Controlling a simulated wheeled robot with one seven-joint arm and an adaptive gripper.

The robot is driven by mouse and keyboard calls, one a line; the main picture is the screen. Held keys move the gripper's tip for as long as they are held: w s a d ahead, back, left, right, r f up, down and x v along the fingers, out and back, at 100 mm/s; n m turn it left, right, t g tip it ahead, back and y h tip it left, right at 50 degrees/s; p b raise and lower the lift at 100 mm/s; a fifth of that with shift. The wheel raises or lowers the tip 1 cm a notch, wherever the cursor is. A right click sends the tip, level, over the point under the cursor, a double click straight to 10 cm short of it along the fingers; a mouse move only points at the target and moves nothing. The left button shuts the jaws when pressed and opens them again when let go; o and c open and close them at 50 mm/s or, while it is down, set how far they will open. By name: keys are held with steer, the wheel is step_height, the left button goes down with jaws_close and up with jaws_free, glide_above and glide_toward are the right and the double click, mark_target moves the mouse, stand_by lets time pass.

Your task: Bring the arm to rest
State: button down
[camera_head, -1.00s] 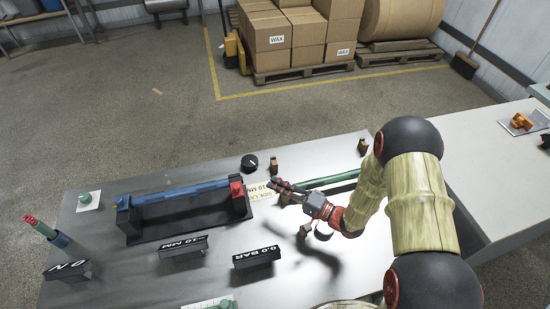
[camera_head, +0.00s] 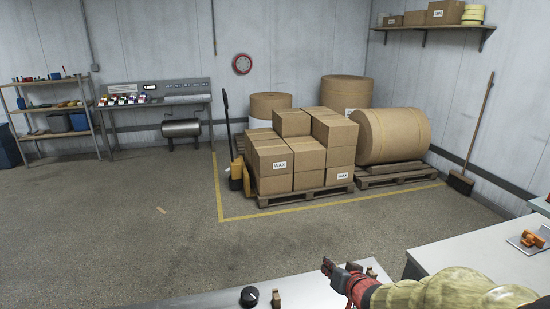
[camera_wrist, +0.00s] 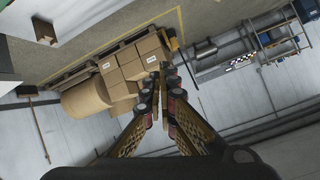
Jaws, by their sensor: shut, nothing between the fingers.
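My gripper (camera_head: 328,266) shows at the bottom of the head view, raised above the far edge of the grey worktable (camera_head: 210,299). My arm reaches in from the lower right. In the wrist view my gripper (camera_wrist: 161,75) has its fingers together with nothing between them. The wrist view looks out over the room, with stacked boxes and the wall beyond the fingers. Most of the worktable top is below the head view.
A black knob (camera_head: 249,297) and a small brown holder (camera_head: 277,299) stand near the table's far edge. A white side table (camera_head: 480,255) with an orange item (camera_head: 532,240) is at right. Wax boxes (camera_head: 295,160) on a pallet stand beyond open floor.

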steer(key=s+d+r+g+h, duration=0.1)
steer(key=s+d+r+h, duration=0.15)
steer(key=s+r, duration=0.35)
steer(key=s+d+r+g+h, duration=0.1)
steer(key=s+d+r+h, duration=0.2)
steer(key=s, duration=0.5)
steer(key=s+a+n+g+y, duration=0.1)
steer(key=s+g, duration=0.1)
steer(key=s, duration=0.7)
steer(key=s+a+r+g+y, duration=0.1)
steer(key=s+g, duration=0.1)
steer(key=s, duration=0.8)
steer(key=shift+a+r+n, duration=0.25)
steer(key=shift+a+n, duration=0.15)
steer(key=shift+y, duration=0.25)
